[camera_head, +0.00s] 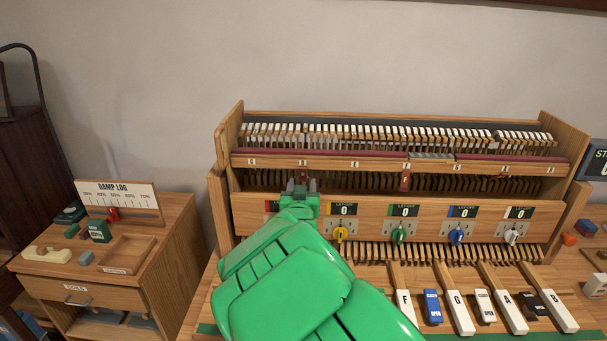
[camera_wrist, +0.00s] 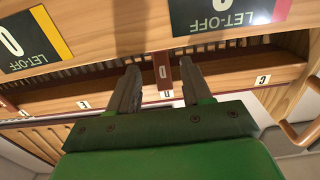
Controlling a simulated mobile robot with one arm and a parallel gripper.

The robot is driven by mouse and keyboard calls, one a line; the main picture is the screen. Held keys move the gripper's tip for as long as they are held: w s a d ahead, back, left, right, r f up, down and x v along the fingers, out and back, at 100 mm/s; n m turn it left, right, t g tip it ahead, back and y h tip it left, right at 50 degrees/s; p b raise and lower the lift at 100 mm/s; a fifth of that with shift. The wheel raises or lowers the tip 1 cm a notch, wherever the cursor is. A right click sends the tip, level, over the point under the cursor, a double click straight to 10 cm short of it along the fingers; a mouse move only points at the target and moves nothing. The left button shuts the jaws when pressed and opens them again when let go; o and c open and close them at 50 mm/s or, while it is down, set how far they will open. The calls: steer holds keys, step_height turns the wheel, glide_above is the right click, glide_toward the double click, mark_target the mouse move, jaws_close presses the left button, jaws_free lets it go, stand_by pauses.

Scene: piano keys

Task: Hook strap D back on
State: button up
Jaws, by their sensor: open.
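Strap D is a short dark red strap with a small pale tag (camera_wrist: 161,68). In the wrist view it stands between the two fingers of my gripper (camera_wrist: 160,88), with gaps on both sides. The rail label D (camera_wrist: 166,94) lies right beside the strap's end. In the head view my green gripper (camera_head: 299,188) is at the piano action, just below the wooden label rail (camera_head: 330,164), with a bit of dark red between its fingertips. The jaws are open and hold nothing. Whether the strap is hooked cannot be told.
Another dark red strap (camera_head: 405,180) hangs farther right below the rail. A wooden let-off panel (camera_head: 372,215) with several coloured knobs sits under the action. White keys (camera_head: 460,310) lie in front. A side cabinet (camera_head: 105,255) stands at left.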

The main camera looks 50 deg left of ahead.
mark_target(303, 177)
steer(key=shift+x, duration=3.35)
steer(key=shift+w+a+f, duration=0.1)
steer(key=shift+w+a, duration=0.3)
jaws_close()
